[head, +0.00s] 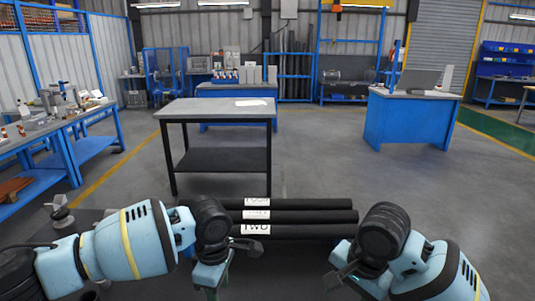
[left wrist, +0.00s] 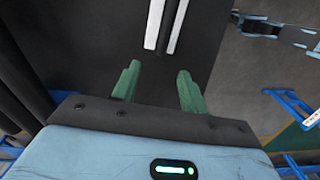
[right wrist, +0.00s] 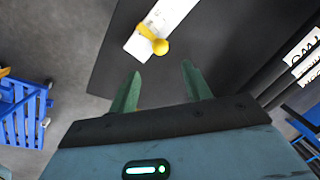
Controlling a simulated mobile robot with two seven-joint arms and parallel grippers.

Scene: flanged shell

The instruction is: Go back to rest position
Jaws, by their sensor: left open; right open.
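My left gripper (head: 211,274) is at the bottom of the head view, left of centre. In the left wrist view its two green fingers (left wrist: 156,80) are apart with nothing between them, over a dark flat surface (left wrist: 210,35). My right gripper (head: 342,274) is at the bottom right of centre in the head view. In the right wrist view its green fingers (right wrist: 160,78) are apart and empty, short of a white label strip (right wrist: 165,22) and a yellow knobbed piece (right wrist: 153,38) on a dark surface (right wrist: 112,75).
Black tubes (head: 310,216) with white labels lie between and beyond my grippers. A grey-topped table (head: 185,108) stands ahead, a cluttered blue workbench (head: 98,140) at left and a blue desk (head: 408,118) at right. Open grey floor (head: 330,150) lies between them.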

